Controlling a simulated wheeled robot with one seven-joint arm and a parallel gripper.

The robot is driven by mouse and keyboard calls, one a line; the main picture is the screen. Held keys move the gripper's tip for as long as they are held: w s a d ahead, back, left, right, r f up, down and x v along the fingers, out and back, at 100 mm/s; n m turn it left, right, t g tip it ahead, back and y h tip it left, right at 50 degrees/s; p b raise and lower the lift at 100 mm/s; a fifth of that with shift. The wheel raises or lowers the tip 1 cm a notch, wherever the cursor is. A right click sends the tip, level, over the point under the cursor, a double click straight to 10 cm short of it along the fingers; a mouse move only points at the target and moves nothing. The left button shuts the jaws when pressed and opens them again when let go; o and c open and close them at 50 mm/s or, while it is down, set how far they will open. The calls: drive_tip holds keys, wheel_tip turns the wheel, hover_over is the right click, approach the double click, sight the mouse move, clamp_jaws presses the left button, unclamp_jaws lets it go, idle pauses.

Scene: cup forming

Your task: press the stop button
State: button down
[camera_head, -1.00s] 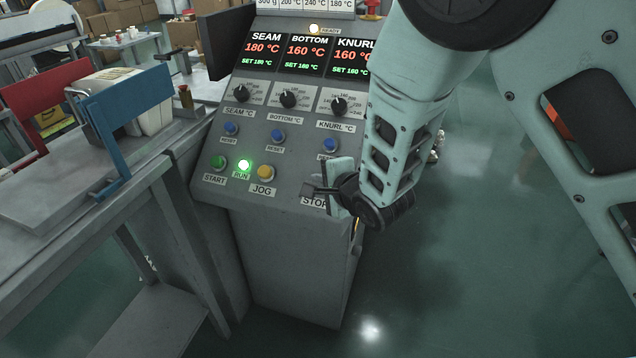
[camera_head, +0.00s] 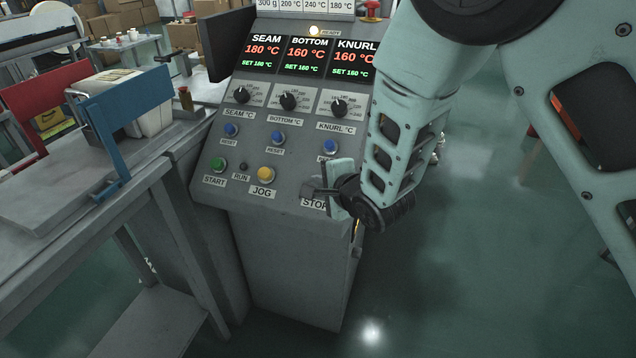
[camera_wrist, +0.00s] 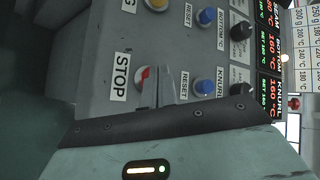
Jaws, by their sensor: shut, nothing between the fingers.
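The STOP label (camera_head: 313,203) shows at the lower right of the grey control panel (camera_head: 225,180). The stop button is hidden behind my gripper (camera_head: 308,190) in the head view. In the wrist view, the red stop button (camera_wrist: 142,77) shows beside the STOP label (camera_wrist: 121,77), partly covered by the fingertips of my gripper (camera_wrist: 157,92). My gripper is shut and empty, with its tips at the button; I cannot tell whether they touch it. The RUN lamp (camera_head: 241,167) is dark.
The green START button (camera_head: 218,164), yellow JOG button (camera_head: 265,174) and blue RESET buttons (camera_head: 278,136) are close by on the panel. Several black knobs (camera_head: 288,101) sit above. A workbench (camera_head: 90,190) stands at left.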

drive_tip(key=shift+s+a+r, duration=0.1)
drive_tip(key=shift+s+r, duration=0.15)
drive_tip(key=shift+r, duration=0.15)
drive_tip(key=shift+s+r, duration=0.1)
drive_tip(key=shift+r, duration=0.05)
drive_tip(key=s+r, duration=0.1)
drive_tip(key=r+p, duration=0.1)
drive_tip(key=s+a+r+p, duration=0.1)
drive_tip(key=shift+s+r, duration=0.3)
drive_tip(key=shift+r, duration=0.1)
idle(0.7)
drive_tip(key=s+d+r+n+g+h, duration=0.2)
drive_tip(key=s+d+n+g, duration=0.1)
drive_tip(key=s+n, duration=0.4)
drive_tip(key=s+d+r+n+g+h, duration=0.1)
drive_tip(key=s+d+r+n+g, duration=0.2)
drive_tip(key=s+n, duration=0.4)
drive_tip(key=s+d+r+n+g+h, duration=0.2)
drive_tip(key=s+d+n+g, duration=0.3)
drive_tip(key=s, duration=1)
drive_tip(key=shift+d+r+n+h, duration=0.25)
drive_tip(key=shift+d+n+h, duration=0.05)
drive_tip(key=shift+d+n, duration=0.85)
drive_tip(key=shift+a, duration=0.1)
